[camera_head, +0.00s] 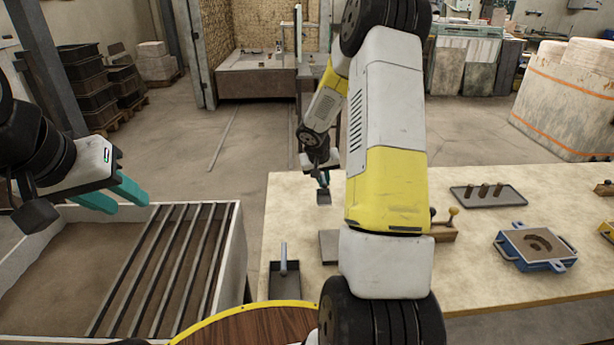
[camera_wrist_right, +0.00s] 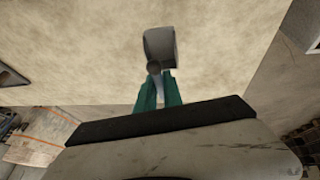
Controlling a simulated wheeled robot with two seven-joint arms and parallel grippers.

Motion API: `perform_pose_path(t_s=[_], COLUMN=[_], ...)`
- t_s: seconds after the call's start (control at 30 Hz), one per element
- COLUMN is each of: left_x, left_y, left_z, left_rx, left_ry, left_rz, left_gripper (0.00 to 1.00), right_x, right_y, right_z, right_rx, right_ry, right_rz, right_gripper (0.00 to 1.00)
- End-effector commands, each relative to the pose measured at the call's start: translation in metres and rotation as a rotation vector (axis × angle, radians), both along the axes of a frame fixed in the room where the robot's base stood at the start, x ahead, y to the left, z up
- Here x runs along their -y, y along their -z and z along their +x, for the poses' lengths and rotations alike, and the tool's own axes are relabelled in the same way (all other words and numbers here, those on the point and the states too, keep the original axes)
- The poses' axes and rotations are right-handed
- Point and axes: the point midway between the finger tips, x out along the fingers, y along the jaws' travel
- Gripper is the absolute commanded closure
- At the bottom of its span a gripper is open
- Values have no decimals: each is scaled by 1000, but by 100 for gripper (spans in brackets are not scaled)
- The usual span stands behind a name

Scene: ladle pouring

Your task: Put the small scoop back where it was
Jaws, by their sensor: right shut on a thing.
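The small scoop shows a grey head (camera_head: 324,197) in the head view, over the far left part of the table. In the right wrist view its head (camera_wrist_right: 160,47) points away from me, and its round handle end is between the teal fingers. My right gripper (camera_head: 323,178) is shut on the handle. How high the scoop is above the table is hard to tell. My left gripper (camera_head: 118,195) is empty, with its two teal fingers apart, above the sand bin.
A tray (camera_head: 270,290) with a grey upright-handled tool is near the table's left front. A flat grey plate (camera_head: 329,247) is partly hidden by my right arm. A barred sand bin (camera_head: 232,262) is left.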

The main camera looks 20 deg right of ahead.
Motion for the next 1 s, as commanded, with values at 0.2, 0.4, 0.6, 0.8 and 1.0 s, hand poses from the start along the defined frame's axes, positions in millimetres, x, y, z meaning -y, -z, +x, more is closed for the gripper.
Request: perform_pose_path(t_s=[0.2,0.4,0.6,0.8,1.0], left_x=[0,0,0,0,0], left_y=[0,0,0,0,0], left_z=[0,0,0,0,0], left_rx=[0,0,0,0,0], left_ry=[0,0,0,0,0], left_rz=[0,0,0,0,0], left_gripper=[64,64,64,64,64], right_x=[10,9,10,10,10], right_y=[3,27,38,38,40], right_z=[24,24,25,24,24], right_rx=[0,-3,1,0,0], right_ry=[1,-1,0,0,0], right_rz=[0,0,0,-1,-1], right_gripper=[100,100,100,100,68])
